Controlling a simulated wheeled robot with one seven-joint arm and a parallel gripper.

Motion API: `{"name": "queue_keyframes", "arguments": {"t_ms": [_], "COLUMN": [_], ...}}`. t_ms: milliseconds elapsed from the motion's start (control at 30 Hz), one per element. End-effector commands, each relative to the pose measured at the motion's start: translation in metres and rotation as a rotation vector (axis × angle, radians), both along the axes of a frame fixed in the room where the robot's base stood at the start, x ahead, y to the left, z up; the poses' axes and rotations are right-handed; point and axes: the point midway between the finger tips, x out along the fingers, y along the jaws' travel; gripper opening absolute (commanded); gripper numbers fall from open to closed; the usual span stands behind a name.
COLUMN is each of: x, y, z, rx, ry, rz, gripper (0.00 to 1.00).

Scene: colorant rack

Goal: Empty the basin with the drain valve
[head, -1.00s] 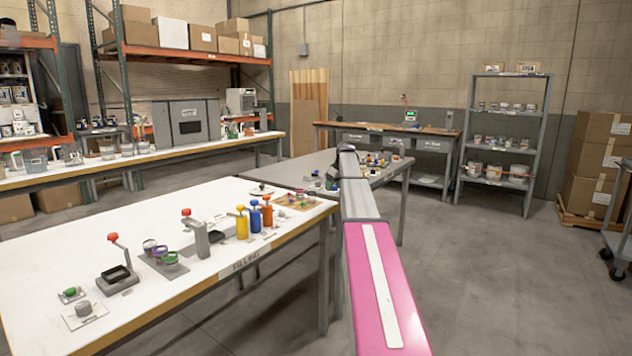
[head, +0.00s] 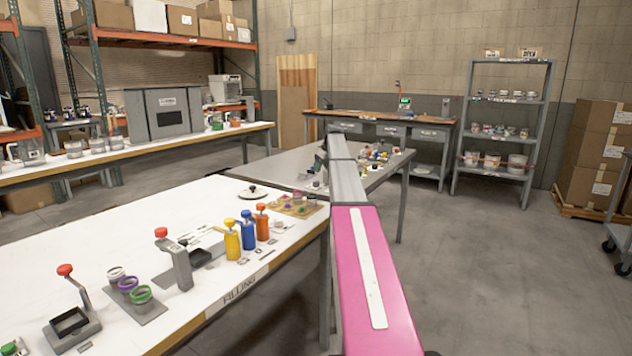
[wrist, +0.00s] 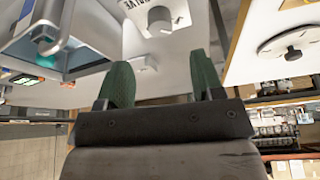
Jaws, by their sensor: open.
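My gripper (wrist: 160,65) shows in the wrist view as two green fingers, apart, with nothing between them. A grey open-topped, box-like basin (wrist: 88,50) with a teal part inside is at the upper left of that view. A round grey knob (wrist: 160,18) on a white labelled plate is beyond the fingertips, apart from them. I cannot tell whether this knob is the drain valve. In the head view my arm reaches away over the grey table, and its far end hides what is behind it.
The white filling table (head: 120,225) holds yellow, blue and orange pump bottles (head: 248,230) and levered stands. A round plate with a black knob (wrist: 291,52) lies at the right in the wrist view. Shelves (head: 502,120) and boxes (head: 597,150) stand behind.

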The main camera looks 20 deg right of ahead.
Motion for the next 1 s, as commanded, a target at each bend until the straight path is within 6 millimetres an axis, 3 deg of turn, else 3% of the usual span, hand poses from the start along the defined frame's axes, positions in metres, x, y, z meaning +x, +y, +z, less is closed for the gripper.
{"name": "queue_keyframes", "arguments": {"t_ms": [300,500,933,1000], "x": [0.020,0.028,0.030,0.030], "y": [0.009,0.013,0.015,0.015], "z": [-0.053,-0.074,-0.081,-0.081], "rx": [0.001,0.000,0.000,0.000], "ry": [0.001,0.000,0.000,0.000], "rz": [-0.001,0.000,0.000,0.000], "gripper": [0.61,0.61,0.61,0.38]}}
